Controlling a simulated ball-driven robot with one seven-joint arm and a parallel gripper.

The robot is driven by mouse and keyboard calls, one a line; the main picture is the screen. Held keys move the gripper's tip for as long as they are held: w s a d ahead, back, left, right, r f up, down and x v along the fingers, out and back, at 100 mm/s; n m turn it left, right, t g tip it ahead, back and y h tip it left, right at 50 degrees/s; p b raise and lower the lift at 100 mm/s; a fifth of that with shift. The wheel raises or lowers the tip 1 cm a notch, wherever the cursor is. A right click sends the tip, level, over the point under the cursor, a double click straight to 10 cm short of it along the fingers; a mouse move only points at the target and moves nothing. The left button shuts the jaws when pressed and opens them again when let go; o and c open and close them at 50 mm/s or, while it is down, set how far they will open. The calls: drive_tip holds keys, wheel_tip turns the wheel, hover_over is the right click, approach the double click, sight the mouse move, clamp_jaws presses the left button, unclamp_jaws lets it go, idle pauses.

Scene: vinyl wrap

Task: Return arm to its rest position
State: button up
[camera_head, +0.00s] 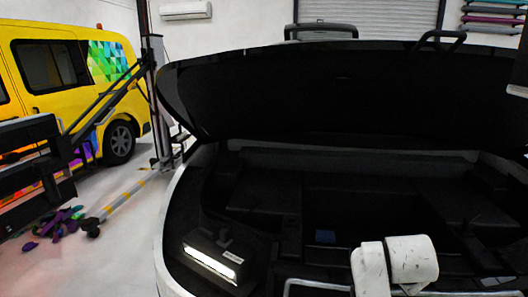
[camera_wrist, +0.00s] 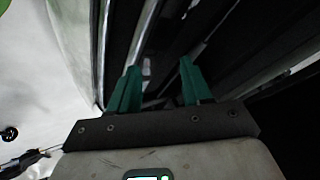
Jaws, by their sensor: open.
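My gripper (camera_wrist: 157,78) shows in the wrist view, with two green fingers on a dark mounting plate. The fingers stand apart and nothing is held between them. Beyond them are dark panels and a pale curved edge, blurred and close; I cannot tell whether the fingers touch anything. In the head view, white rounded links of my arm (camera_head: 398,262) show at the bottom right, low over the dark open compartment. My fingers cannot be made out in the head view.
A dark vehicle body (camera_head: 330,90) with a raised lid and open compartment fills the centre and right. A lit lamp (camera_head: 210,263) sits at its lower left. A yellow van (camera_head: 65,75) stands at left, beside a dark metal frame (camera_head: 35,165). Pale floor (camera_head: 125,235) lies between.

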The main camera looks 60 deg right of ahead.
drive_tip(key=w+a+f+n+t+y+p, duration=0.1)
drive_tip(key=w+a+f+n+y+p, duration=0.15)
drive_tip(key=w+a+n, duration=0.45)
drive_tip(key=w+a+f+n+t+y+p, duration=0.1)
drive_tip(key=w+a+f+n+t, duration=0.1)
drive_tip(key=w+a+f+n, duration=0.35)
drive_tip(key=w+a+f+n+y+p, duration=0.1)
drive_tip(key=w+a+f+n+y, duration=0.1)
drive_tip(key=a+n, duration=0.5)
drive_tip(key=w+a+f+n+g+y, duration=0.1)
drive_tip(key=a+f+n+y, duration=0.1)
drive_tip(key=a+n, duration=0.5)
drive_tip(key=a+f, duration=0.1)
drive_tip(key=a, duration=0.3)
drive_tip(key=shift+w+a+f+p, duration=0.15)
drive_tip(key=shift+w+a+p, duration=0.15)
drive_tip(key=shift+w+p, duration=0.05)
